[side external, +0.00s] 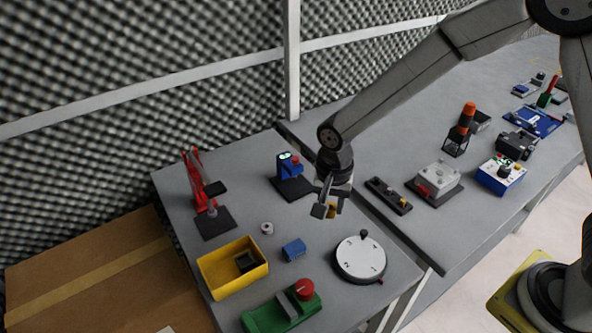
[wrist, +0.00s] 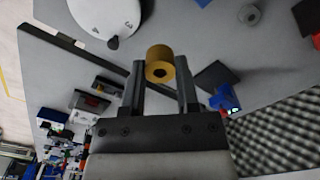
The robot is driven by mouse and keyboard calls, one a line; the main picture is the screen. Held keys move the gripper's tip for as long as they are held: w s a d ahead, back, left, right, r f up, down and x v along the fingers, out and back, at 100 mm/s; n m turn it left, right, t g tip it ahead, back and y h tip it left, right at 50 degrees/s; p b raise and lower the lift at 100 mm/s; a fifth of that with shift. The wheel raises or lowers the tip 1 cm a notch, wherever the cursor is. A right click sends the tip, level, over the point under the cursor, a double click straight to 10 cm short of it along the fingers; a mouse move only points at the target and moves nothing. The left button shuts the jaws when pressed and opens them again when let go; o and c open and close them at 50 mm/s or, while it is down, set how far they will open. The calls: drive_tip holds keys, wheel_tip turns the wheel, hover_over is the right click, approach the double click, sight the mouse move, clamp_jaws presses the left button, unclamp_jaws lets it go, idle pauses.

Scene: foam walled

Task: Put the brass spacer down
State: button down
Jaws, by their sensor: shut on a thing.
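The brass spacer (wrist: 160,62) is a short gold cylinder with a centre hole. It sits between the fingertips of my gripper (wrist: 161,78) in the wrist view. The gripper is shut on the spacer, which appears to be held clear of the table top. The white numbered dial (side external: 360,257) lies just in front and to the right of it.
A yellow bin (side external: 215,277) with a dark item inside, a blue block (side external: 294,250), a grey ring (side external: 267,228) and a green device with a red knob (side external: 283,308) stand nearby. A blue device (side external: 288,170) is behind. A gap divides the two tables. Bare table lies around the blue block.

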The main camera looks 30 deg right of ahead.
idle(0.3)
drive_tip(key=shift+a, duration=0.6)
drive_tip(key=s+a, duration=0.2)
drive_tip(key=a, duration=0.5)
drive_tip(key=s+a, duration=0.3)
drive_tip(key=a, duration=0.4)
drive_tip(key=shift+s+a+r, duration=0.3)
drive_tip(key=shift+a+r, duration=0.05)
drive_tip(key=shift+a, duration=0.05)
hover_over(222, 279)
drive_tip(key=shift+s+d+f, duration=0.1)
drive_tip(key=shift+d+f, duration=0.05)
drive_tip(key=shift+f, duration=4.6)
drive_tip(key=shift+f, duration=0.15)
drive_tip(key=shift+f, duration=1.6)
